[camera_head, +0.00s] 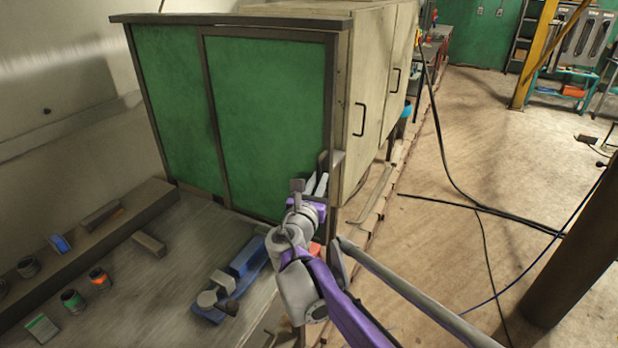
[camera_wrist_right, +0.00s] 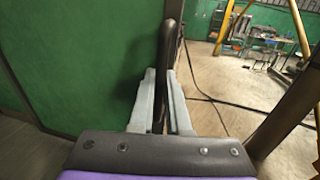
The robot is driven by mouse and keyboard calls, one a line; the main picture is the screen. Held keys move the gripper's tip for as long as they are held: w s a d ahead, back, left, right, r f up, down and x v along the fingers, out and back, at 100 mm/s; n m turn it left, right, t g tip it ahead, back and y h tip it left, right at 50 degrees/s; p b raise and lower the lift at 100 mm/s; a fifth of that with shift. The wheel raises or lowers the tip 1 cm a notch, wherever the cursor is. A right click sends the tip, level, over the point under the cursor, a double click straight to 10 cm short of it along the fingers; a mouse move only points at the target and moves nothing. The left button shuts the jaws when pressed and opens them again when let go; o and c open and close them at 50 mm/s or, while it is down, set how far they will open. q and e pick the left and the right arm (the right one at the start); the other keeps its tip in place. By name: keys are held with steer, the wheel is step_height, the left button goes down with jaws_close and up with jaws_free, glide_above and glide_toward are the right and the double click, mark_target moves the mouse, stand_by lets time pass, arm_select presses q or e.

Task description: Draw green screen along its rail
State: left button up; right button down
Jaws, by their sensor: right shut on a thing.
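The green screen (camera_head: 268,115) is a dark-framed green panel at the front right of a cabinet-like enclosure, with another green panel (camera_head: 172,95) to its left. A dark rail (camera_head: 235,20) runs along the top edge. My right gripper (camera_head: 321,184) is at the screen's right edge, low down. In the right wrist view its two grey fingers (camera_wrist_right: 160,88) close on a dark upright bar (camera_wrist_right: 172,40), which looks like the screen's handle. The green panel (camera_wrist_right: 80,60) fills the left of that view. The bar is mostly hidden behind the gripper in the head view. My left gripper is out of view.
A bench top (camera_head: 135,265) with several small jars and blocks lies in front of the screen. A blue tool (camera_head: 245,258) lies close to my right forearm. Beige cabinet doors (camera_head: 375,95) adjoin on the right. Black cables (camera_head: 470,203) cross the open floor.

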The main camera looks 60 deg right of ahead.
steer(key=c, duration=0.9)
jaws_free()
steer(key=v, duration=1.1)
steer(key=shift+d, duration=0.1)
steer(key=a+f+m+y, duration=1)
steer(key=a+f+m, duration=0.3)
steer(key=f, duration=0.4)
steer(key=a+f+m+y, duration=0.2)
steer(key=a, duration=0.3)
steer(key=s+a+f+m+y, duration=0.1)
steer(key=a+f+m+y, duration=0.1)
steer(key=a, duration=0.3)
steer(key=a+f+m+y, duration=0.2)
steer(key=a+m+y, duration=0.1)
steer(key=a+m, duration=0.1)
steer(key=shift+s+a+f, duration=0.1)
steer(key=shift+s+a, duration=0.15)
steer(key=shift+a, duration=0.6)
